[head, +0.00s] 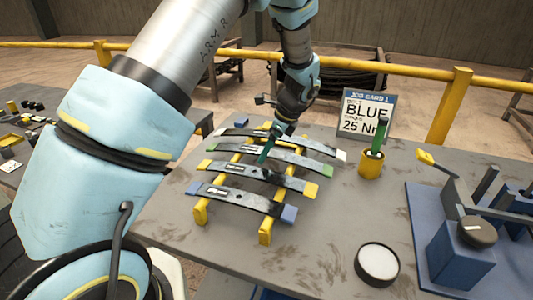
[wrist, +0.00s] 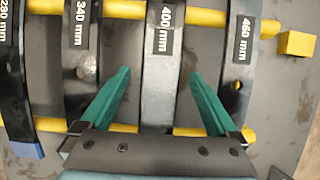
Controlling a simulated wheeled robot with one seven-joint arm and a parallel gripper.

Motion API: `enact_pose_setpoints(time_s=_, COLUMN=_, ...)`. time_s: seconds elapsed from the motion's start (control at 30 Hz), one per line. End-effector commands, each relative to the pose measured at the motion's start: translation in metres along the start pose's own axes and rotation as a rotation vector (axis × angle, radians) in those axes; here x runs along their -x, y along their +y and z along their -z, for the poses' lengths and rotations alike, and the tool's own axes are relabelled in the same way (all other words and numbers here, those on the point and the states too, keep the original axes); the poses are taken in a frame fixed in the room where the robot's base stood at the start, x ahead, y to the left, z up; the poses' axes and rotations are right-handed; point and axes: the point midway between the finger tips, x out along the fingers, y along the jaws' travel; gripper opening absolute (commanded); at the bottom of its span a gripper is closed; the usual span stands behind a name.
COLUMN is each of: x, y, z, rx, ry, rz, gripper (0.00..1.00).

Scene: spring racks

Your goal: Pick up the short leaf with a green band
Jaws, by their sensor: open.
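The leaf with green ends (head: 297,157) is a dark curved strip, second from the back of four across the yellow rack. In the wrist view the leaf between my fingers (wrist: 160,80) is labelled 400 mm. It appears to be the green-ended one; its ends are out of that view. My gripper (head: 265,155) is open above the rack, and its teal fingers show in the wrist view (wrist: 160,88), one on each side of this leaf, apart from it. The leaf is not the shortest of the four. Whether the fingertips reach its level I cannot tell.
The yellow-ended leaf (head: 275,178) and blue-ended leaf (head: 245,200) lie in front; a white-ended leaf (head: 315,148) lies behind. A sign (head: 366,115), yellow cup (head: 371,164), round white-topped tin (head: 377,264) and blue fixture (head: 460,255) stand to the right.

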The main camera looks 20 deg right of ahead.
Motion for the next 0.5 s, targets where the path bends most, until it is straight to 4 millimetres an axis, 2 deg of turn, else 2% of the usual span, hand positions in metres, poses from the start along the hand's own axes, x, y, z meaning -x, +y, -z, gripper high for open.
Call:
enact_pose_setpoints(time_s=0.07, x=0.0, y=-0.0001, z=0.0001, rx=0.0, ry=0.0, rz=0.0, gripper=0.95)
enact_pose_setpoints(time_s=0.5, x=0.0004, y=-0.0001, z=0.0001, rx=0.0, ry=0.0, rz=0.0, gripper=0.47)
